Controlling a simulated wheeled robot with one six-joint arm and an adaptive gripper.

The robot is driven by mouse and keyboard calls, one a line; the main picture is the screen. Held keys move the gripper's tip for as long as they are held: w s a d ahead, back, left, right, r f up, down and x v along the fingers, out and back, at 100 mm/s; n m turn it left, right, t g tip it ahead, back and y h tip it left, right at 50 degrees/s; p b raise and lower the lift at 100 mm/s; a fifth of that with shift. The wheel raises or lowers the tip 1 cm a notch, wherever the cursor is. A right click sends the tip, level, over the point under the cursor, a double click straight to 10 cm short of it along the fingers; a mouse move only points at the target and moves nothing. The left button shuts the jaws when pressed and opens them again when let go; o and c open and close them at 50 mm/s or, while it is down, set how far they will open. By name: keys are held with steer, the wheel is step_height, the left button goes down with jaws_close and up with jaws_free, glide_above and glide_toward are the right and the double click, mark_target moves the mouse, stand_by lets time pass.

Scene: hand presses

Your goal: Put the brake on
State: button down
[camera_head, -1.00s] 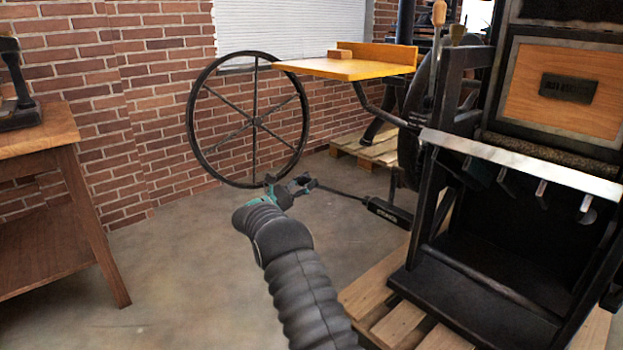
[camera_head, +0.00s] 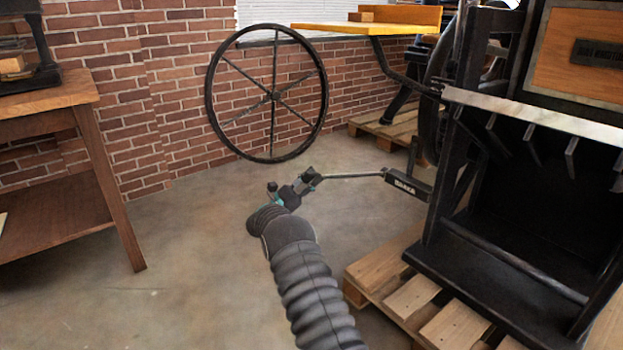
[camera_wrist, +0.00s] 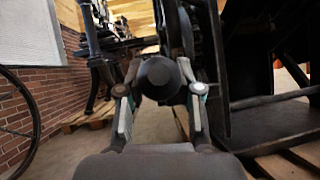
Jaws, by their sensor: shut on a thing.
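The brake is a thin metal lever (camera_head: 352,176) that runs from a black box (camera_head: 408,184) with a small white label, low at the left side of the press. The label is too blurred to read surely. My gripper (camera_head: 311,177) is at the lever's left, free end, low above the floor. In the wrist view a round black knob (camera_wrist: 160,78) sits between the two fingers of my gripper (camera_wrist: 160,92), which are shut on it. The knob hides most of the lever behind it there.
The black press (camera_head: 460,190) stands on a wooden pallet (camera_head: 405,305) at right. A large spoked wheel (camera_head: 211,105) stands by the brick wall, beside a yellow board (camera_head: 350,29). A wooden table (camera_head: 85,95) is at left. Floor between is clear.

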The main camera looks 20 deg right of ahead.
steer(key=c, duration=0.7)
jaws_free()
steer(key=shift+s+f, duration=0.1)
steer(key=shift+f, duration=0.45)
steer(key=shift+c, duration=0.2)
steer(key=shift+r, duration=0.2)
steer(key=shift+a, duration=0.1)
steer(key=v, duration=1.2)
